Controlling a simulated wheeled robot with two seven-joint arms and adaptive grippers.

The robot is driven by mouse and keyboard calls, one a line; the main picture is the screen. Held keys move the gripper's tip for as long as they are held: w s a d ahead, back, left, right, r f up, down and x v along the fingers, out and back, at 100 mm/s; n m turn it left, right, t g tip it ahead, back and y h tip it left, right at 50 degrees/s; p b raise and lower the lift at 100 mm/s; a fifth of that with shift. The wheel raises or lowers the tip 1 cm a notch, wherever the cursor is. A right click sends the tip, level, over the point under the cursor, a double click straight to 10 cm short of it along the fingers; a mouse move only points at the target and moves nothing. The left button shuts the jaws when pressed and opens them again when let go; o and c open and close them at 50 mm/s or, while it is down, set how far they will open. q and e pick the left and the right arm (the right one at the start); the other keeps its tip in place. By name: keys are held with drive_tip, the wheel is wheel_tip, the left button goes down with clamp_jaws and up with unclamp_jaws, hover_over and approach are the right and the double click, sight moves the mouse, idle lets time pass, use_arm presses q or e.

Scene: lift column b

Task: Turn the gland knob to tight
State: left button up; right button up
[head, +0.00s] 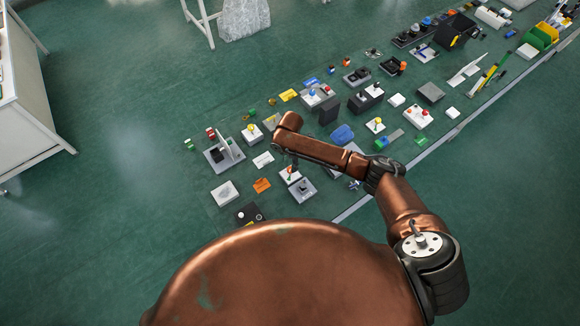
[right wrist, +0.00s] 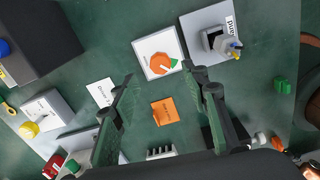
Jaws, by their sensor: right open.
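The gland knob (right wrist: 163,63) is an orange round knob on a white square plate (right wrist: 146,47). In the right wrist view it lies just beyond the fingertips, with a pale pointer mark and a small green mark at its right side. It also shows small in the head view (head: 291,171), just below my right forearm. My right gripper (right wrist: 160,82) is open and empty, its two fingers apart on either side of the view, not touching the knob. In the head view it is mostly hidden by the arm. My left gripper is not in view.
A grey plate with a metal fitting (right wrist: 213,42) stands right of the knob. An orange card (right wrist: 165,110) lies between the fingers, and a white label card (right wrist: 101,92) lies to the left. Many small fixtures cover the floor around; open green floor lies left in the head view.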

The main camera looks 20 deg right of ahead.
sight(290, 169)
wheel_tip(290, 169, up, 7)
idle(0.3)
drive_tip(key=shift+f, duration=0.1)
